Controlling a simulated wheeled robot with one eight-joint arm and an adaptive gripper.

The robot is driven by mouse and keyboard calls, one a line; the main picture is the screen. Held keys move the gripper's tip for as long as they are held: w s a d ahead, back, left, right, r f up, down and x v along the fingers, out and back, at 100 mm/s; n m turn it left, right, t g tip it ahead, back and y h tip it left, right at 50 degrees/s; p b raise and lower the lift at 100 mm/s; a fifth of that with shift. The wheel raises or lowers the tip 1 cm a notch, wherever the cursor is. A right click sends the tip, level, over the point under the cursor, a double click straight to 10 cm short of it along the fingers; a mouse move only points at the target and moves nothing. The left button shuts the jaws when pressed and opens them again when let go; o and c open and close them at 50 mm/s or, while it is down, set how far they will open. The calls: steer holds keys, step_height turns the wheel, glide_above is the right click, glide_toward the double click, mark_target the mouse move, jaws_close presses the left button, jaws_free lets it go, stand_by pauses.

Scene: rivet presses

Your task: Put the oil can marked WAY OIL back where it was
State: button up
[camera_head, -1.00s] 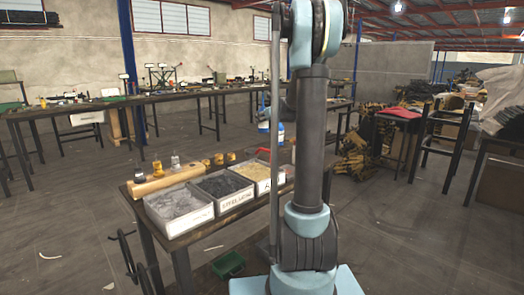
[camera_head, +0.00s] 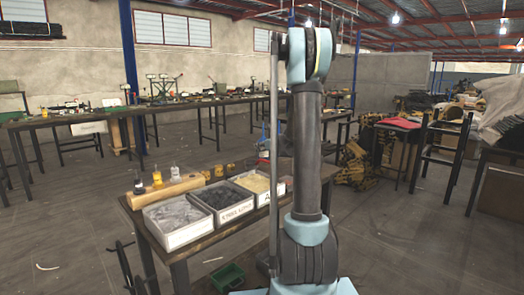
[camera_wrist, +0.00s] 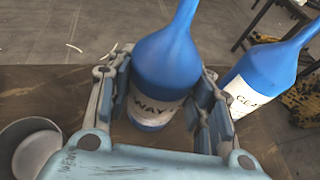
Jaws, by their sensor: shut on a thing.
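The blue oil can (camera_wrist: 166,62), with a white label reading WAY, is between the fingers of my gripper (camera_wrist: 165,92) in the wrist view. The fingers are shut on its body, and its top runs out of the picture. Brown tabletop shows around it; I cannot tell whether its base touches the wood. A second blue can (camera_wrist: 268,68), its label starting GEA, stands to the right, apart from the held can. In the head view my arm hides the gripper, and only a small blue patch (camera_head: 265,138) shows left of the arm.
A grey metal pot (camera_wrist: 36,148) is at lower left in the wrist view. A green box (camera_head: 227,277) is on the floor.

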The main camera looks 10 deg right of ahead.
steer(key=o, duration=1.2)
steer(key=v, duration=1.2)
